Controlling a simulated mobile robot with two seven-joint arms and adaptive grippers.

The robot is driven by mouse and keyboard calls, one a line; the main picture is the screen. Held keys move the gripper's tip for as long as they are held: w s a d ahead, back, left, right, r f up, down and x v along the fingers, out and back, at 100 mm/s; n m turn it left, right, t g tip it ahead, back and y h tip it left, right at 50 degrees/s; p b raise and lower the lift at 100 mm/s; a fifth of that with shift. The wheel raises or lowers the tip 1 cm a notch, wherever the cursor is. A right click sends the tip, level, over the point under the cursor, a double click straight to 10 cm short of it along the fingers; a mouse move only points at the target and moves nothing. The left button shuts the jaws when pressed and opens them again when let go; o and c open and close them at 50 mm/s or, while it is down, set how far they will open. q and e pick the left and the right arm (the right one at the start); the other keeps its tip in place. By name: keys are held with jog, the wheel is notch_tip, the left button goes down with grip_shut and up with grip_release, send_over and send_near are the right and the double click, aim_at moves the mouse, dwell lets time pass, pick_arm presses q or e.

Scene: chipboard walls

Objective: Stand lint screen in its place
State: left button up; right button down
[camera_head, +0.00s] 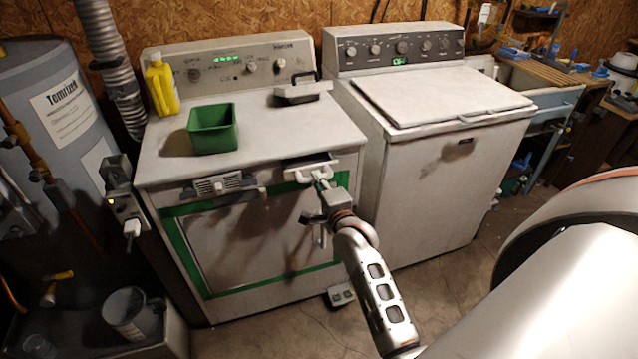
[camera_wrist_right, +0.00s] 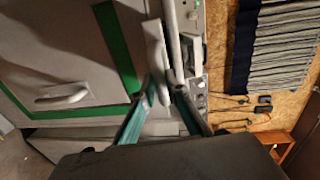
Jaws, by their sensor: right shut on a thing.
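My right gripper (camera_head: 322,180) is at the upper right of the dryer's front, just below its top edge. It is shut on a pale, flat piece with a handle (camera_head: 308,163), which looks like the lint screen. In the wrist view the teal-sided fingers (camera_wrist_right: 163,92) close on a long pale piece (camera_wrist_right: 155,50) close against the dryer. The dryer (camera_head: 262,130) is white with a green-framed door. I cannot tell whether the screen is inside a slot; the fingers hide part of it. My left gripper is not in view.
On the dryer top stand a green bin (camera_head: 213,130), a yellow bottle (camera_head: 161,84) and a grey handled object (camera_head: 298,92). A washer (camera_head: 440,130) stands to the right. A grey tank (camera_head: 50,110) is at the left. A small object (camera_head: 341,295) lies on the floor.

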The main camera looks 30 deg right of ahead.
jog(key=shift+x, duration=1.3)
jog(key=shift+w+d+r, duration=0.1)
jog(key=shift+w+d, duration=0.05)
jog(key=shift+w, duration=0.3)
jog(key=shift+w+d+r, duration=0.1)
jog(key=shift+w, duration=0.4)
jog(key=shift+p, duration=0.65)
jog(key=shift+a, duration=0.1)
jog(key=shift+p, duration=0.5)
jog(key=c, duration=2.4)
grip_release()
